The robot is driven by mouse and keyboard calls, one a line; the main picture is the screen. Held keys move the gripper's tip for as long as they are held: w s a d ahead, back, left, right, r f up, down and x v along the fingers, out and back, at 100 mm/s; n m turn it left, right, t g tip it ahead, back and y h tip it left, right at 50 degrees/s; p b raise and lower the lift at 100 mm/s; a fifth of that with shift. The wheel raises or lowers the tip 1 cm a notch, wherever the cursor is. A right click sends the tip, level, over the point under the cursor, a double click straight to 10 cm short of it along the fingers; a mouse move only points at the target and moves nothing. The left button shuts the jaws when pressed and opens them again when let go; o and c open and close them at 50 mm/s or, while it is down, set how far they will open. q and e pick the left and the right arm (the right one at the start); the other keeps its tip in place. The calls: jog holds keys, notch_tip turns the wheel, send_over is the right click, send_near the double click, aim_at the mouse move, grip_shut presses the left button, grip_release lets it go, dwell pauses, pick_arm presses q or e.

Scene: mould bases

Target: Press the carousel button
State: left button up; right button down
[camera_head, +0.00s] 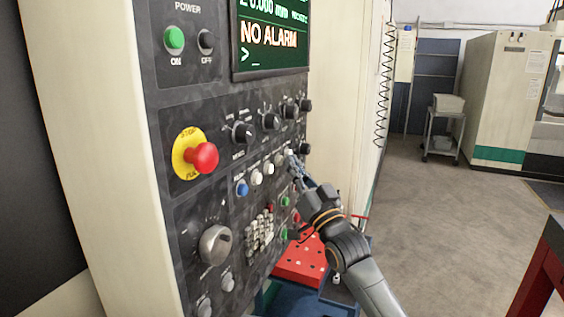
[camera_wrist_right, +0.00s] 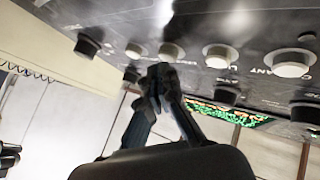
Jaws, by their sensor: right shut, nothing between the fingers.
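A row of white round push buttons (camera_head: 268,167) runs along the dark control panel, with a blue one (camera_head: 241,188) at its near end. The small labels are too blurred to tell for sure which is the carousel button. My right gripper (camera_head: 291,157) is shut and empty, its fingertips at the far end of this row. In the right wrist view the fingertips (camera_wrist_right: 158,72) point at the panel just below a white button (camera_wrist_right: 170,50). I cannot tell whether they touch it. My left gripper is not in view.
Black knobs (camera_head: 270,121) sit above the row. A red emergency stop (camera_head: 204,157) and a large grey dial (camera_head: 215,244) are nearer. The screen (camera_head: 270,35) reads "NO ALARM". A red plate (camera_head: 302,262) lies below my right arm. Open floor (camera_head: 440,220) is to the right.

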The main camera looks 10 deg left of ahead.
jog(key=shift+w+a, duration=0.1)
jog(key=shift+a, duration=0.25)
dwell(0.6)
jog(key=shift+d, duration=0.2)
jog(key=shift+s+d, duration=0.25)
jog(key=shift+d, duration=0.3)
jog(key=d, duration=0.1)
jog(key=s+d, duration=0.1)
jog(key=d, duration=0.1)
jog(key=d+p, duration=0.1)
jog(key=shift+s+d, duration=0.25)
jog(key=shift+d, duration=0.1)
jog(key=shift+f, duration=0.1)
dwell(2.5)
